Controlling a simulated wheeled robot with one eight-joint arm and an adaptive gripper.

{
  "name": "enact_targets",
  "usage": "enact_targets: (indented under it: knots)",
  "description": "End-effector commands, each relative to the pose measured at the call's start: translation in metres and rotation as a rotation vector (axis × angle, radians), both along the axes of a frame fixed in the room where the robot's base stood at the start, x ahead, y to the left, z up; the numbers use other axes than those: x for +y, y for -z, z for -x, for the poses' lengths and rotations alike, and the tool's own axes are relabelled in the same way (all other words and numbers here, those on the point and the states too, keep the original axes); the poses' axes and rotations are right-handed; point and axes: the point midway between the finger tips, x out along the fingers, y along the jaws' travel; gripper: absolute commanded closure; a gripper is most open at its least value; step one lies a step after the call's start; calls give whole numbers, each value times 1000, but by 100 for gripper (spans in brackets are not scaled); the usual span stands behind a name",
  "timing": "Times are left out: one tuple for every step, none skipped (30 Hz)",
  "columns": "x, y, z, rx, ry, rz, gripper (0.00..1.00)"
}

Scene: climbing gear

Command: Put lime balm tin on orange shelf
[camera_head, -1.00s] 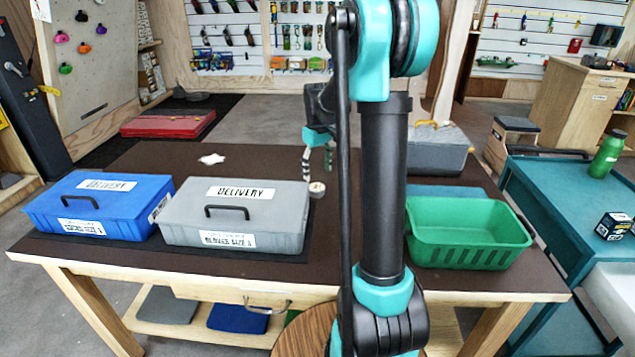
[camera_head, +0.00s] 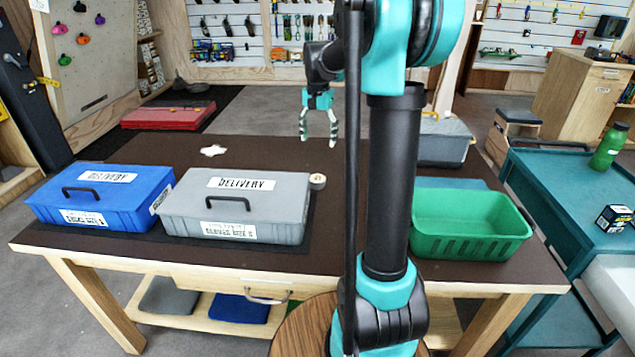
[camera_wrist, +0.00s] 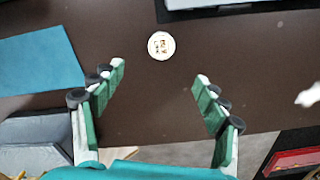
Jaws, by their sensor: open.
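A small round pale tin (camera_head: 317,181) lies on the brown table, just right of the grey delivery box. In the wrist view the tin (camera_wrist: 161,45) shows a white top with a small dark printed pattern. No lime colour can be made out on it. My gripper (camera_head: 318,140) is open and empty, fingers pointing down, above the table's far part and behind the tin. In the wrist view the tin is beyond the fingertips (camera_wrist: 161,72), roughly centred between them. I cannot make out an orange shelf in either view.
Blue (camera_head: 98,197) and grey (camera_head: 238,207) delivery boxes stand on the table's left half. A green basket (camera_head: 470,240) stands at the right, with a grey toolbox (camera_head: 445,148) behind. A white star-shaped piece (camera_head: 213,151) lies at back left. The table around the tin is fairly clear.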

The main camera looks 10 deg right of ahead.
Motion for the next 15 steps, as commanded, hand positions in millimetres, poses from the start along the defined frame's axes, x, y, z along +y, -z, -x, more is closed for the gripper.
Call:
enact_targets:
  knots:
    - [0, -4, 0, 0, 91, 0, 27]
    - [0, -5, 0, 0, 145, 0, 27]
    - [0, -7, 1, 0, 211, 0, 27]
    - [0, -9, 1, 0, 255, 0, 27]
    - [0, -10, 1, 0, 293, 0, 27]
    - [0, -11, 1, 0, 338, 0, 27]
    - [0, -12, 1, 0, 365, 0, 27]
    - [0, -13, 1, 0, 387, 0, 27]
    - [0, -13, 1, 0, 409, 0, 27]
    - [0, -13, 1, 0, 422, 0, 27]
    - [0, -12, 1, 0, 429, 0, 27]
    - [0, -9, 1, 0, 436, 0, 27]
    - [0, -5, 1, 0, 438, 0, 27]
    - [0, -1, 1, 0, 439, 0, 27]
    - [0, 5, 1, 0, 438, 0, 27]
